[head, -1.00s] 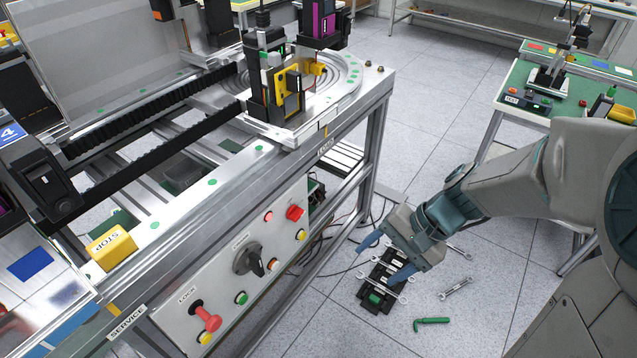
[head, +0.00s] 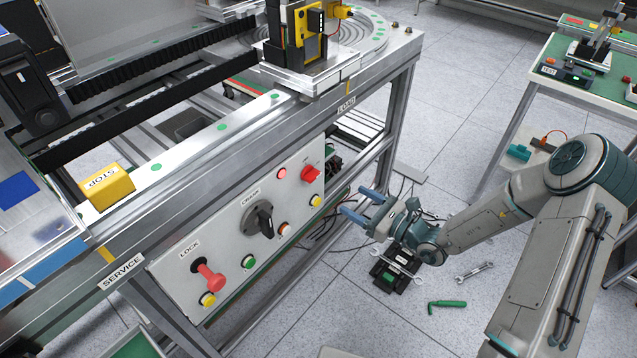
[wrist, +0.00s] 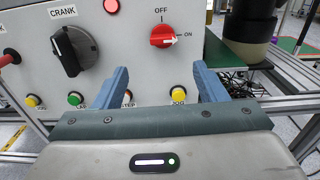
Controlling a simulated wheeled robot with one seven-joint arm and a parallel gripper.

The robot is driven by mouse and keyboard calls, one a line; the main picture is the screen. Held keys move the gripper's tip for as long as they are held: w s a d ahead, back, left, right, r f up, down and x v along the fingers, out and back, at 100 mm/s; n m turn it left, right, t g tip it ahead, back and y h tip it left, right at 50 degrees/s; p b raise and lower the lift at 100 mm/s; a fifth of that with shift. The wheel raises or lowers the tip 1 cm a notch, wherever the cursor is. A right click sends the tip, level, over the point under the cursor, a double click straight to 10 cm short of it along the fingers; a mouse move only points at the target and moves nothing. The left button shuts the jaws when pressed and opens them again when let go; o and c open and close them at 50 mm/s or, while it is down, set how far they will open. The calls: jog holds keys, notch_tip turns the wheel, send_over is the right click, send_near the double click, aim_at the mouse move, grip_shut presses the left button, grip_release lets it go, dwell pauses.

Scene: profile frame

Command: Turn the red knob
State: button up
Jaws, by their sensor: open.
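The red knob (head: 311,174) is on the right part of the grey control panel's upright face. In the wrist view the red knob (wrist: 162,36) sits between the labels OFF and ON, its white mark pointing right toward ON. My gripper (head: 352,202) is open and empty, its blue fingers facing the panel, to the right of and below the knob in the head view. In the wrist view my gripper (wrist: 160,72) has its two fingers spread either side of the knob's column, with the knob above and beyond their tips. They appear apart from it.
Nearby on the panel are a black crank knob (head: 262,219), a red lock handle (head: 209,276) and several small buttons.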

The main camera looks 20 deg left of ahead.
aim_at(316, 177)
jog(key=x, duration=1.3)
jog(key=shift+w+a+f+b, duration=0.1)
jog(key=shift+w+a+b, duration=0.2)
jog(key=shift+a+b, duration=0.1)
jog(key=shift+c, duration=0.3)
jog(key=c, duration=0.9)
jog(key=shift+d, duration=0.2)
jog(key=shift+a, duration=0.1)
